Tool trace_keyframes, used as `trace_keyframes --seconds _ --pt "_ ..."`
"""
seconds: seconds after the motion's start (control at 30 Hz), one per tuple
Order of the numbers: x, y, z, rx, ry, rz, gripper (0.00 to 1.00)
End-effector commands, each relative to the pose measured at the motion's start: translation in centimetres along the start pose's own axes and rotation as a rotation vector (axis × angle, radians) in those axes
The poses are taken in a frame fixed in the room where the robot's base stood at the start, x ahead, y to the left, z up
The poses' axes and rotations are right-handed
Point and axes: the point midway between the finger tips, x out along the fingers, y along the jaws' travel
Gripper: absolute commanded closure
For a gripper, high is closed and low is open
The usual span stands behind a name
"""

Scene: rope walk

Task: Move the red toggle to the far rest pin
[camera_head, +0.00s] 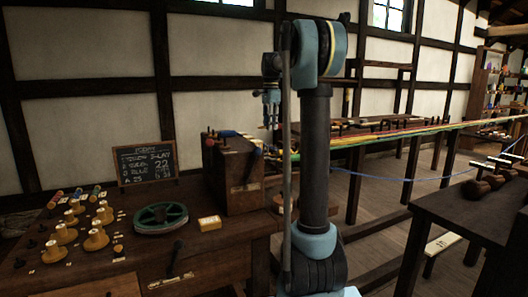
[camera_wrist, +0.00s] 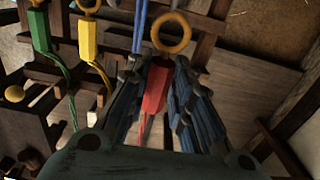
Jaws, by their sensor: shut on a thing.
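The red toggle (camera_wrist: 155,90) is a red block with a tan ring (camera_wrist: 172,33) at its top end, seen in the wrist view. My gripper (camera_wrist: 153,72) is shut on it, with blue fingers on both sides of the red body. A red cord runs from its lower end and is partly hidden by my gripper. In the head view my gripper (camera_head: 271,108) points down beside the upright arm, above the dark wooden block on the bench; the toggle cannot be made out there. I cannot pick out the far rest pin in either view.
A green toggle (camera_wrist: 39,32) and a yellow toggle (camera_wrist: 87,40) with cords are at the wrist view's upper left. Coloured ropes (camera_head: 410,133) stretch rightward in the head view. A wooden block (camera_head: 238,180), a green wheel (camera_head: 160,217) and several spools crowd the left bench.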

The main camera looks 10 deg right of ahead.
Motion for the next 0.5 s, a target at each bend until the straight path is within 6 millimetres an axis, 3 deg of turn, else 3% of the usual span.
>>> trace_keyframes --seconds 0.5 --pt "1.4 1.0 0.1 0.0 0.0 0.0 0.96"
